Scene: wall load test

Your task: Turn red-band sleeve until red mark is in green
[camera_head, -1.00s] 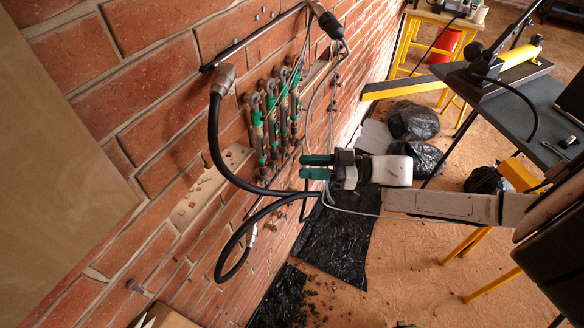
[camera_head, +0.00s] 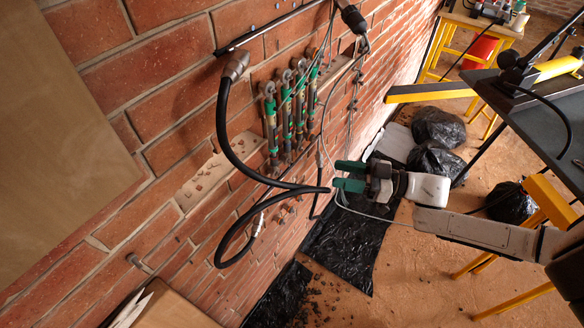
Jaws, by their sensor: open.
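Several upright turnbuckle-like fittings hang in a row on the brick wall in the head view, with green parts on them. The leftmost fitting (camera_head: 270,117) and the rightmost fitting (camera_head: 313,88) both show dark, rusty metal with green. They are too small to tell which sleeve carries the red band, or where a red mark stands. My gripper (camera_head: 337,176) has two green fingers, apart and empty, pointing left towards the wall. It is to the right of and below the fittings in the picture, not touching them.
A thick black hose (camera_head: 224,125) loops from the wall and passes just left of my fingertips. A thin pale cable hangs around my gripper. Black bags (camera_head: 437,126) lie on the floor behind. A dark table (camera_head: 545,130) stands at right. A wooden board (camera_head: 55,130) is at left.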

